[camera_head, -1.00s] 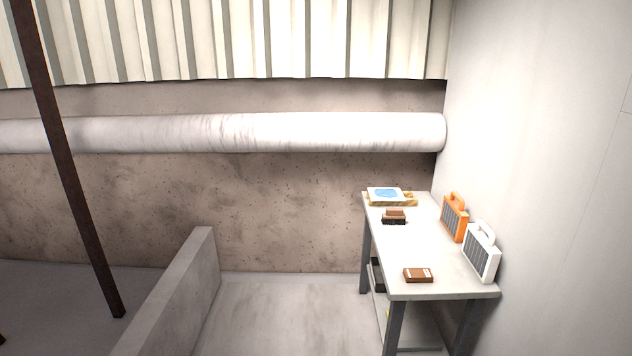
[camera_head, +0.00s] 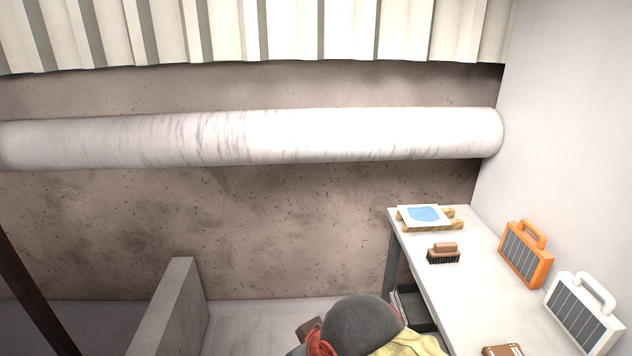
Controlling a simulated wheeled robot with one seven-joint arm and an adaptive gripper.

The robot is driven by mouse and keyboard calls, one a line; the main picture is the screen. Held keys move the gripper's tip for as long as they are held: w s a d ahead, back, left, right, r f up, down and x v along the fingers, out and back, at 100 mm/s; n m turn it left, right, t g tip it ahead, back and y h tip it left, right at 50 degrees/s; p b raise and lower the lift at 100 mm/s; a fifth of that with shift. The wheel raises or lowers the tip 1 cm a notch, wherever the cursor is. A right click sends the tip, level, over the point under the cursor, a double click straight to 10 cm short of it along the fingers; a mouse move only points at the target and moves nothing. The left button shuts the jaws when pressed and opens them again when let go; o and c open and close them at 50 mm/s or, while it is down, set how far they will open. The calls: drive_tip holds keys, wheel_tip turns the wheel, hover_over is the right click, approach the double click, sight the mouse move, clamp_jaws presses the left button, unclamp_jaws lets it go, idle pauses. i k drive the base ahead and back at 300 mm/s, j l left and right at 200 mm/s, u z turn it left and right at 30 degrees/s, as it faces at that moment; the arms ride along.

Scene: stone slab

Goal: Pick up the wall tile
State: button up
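The wall tile (camera_head: 423,215) is a flat white square with a blue patch. My gripper is not in view.
A brush (camera_head: 443,254) stands near the tile. An orange case (camera_head: 525,254) and a white case (camera_head: 582,313) line the table's right side. A brown block (camera_head: 503,350) is at the bottom edge. A dark rounded shape (camera_head: 362,325), with red and yellow parts, perhaps a person, blocks the floor left of the table.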

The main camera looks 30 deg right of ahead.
sight(420, 215)
drive_tip(key=i+z, duration=0.4)
drive_tip(key=i+j+z, duration=0.1)
drive_tip(key=i+z, duration=0.3)
drive_tip(key=i+j+z, duration=0.25)
drive_tip(key=i+z, duration=0.15)
drive_tip(key=i+l+z, duration=0.1)
drive_tip(key=i+z, duration=0.15)
drive_tip(key=z, duration=0.15)
drive_tip(key=i+z, duration=0.4)
drive_tip(key=i+j+z, duration=0.1)
drive_tip(key=z, duration=0.25)
drive_tip(key=i+j+z, duration=0.2)
drive_tip(key=z, duration=0.2)
drive_tip(key=i+l, duration=0.35)
